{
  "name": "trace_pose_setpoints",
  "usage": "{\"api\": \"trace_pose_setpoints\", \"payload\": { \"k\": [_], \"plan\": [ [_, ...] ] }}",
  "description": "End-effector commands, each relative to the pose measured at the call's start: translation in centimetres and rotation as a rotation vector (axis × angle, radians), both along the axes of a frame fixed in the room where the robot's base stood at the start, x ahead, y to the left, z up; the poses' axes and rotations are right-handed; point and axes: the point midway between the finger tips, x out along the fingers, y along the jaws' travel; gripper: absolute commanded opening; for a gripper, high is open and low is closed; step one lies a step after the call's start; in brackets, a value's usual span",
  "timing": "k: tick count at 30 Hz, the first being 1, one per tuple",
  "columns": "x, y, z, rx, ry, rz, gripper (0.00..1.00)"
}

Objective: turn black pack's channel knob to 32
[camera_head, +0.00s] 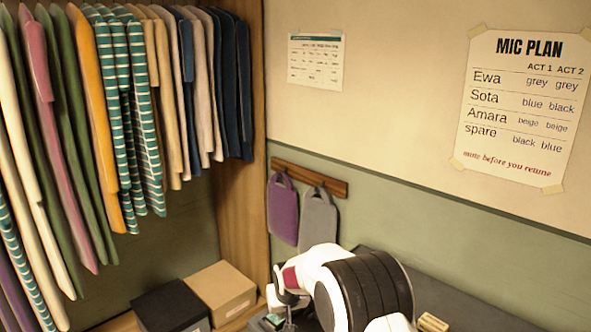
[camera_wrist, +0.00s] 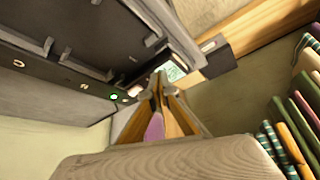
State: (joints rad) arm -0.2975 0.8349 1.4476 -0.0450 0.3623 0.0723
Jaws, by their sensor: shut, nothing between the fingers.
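My gripper (camera_head: 287,300) is low in the head view, beside the white and black links of my arm, over a dark surface at the bottom edge. In the wrist view my gripper (camera_wrist: 158,84) is shut and empty, its tips close together. Just beyond the tips is a small pale, greenish panel (camera_wrist: 172,72) with dark marks, too small to read. I cannot tell whether it belongs to the black pack. I cannot make out the pack's body or its channel knob in either view.
A dark unit with slots (camera_wrist: 70,50) and a green light (camera_wrist: 113,97) lies left of my fingertips. A black box (camera_head: 170,306) and a tan box (camera_head: 221,288) stand under hanging clothes (camera_head: 120,100).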

Motion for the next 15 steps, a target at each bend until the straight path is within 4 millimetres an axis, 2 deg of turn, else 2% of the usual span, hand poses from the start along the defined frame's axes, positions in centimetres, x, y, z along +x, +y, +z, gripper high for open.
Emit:
{"api": "trace_pose_setpoints", "payload": {
  "k": [8, 15],
  "plan": [
    [0.1, -0.1, 0.5, 0.000, -0.003, -0.001, 0.00],
    [0.1, -0.1, 2.2, 0.001, -0.004, -0.001, 0.00]
  ]
}}
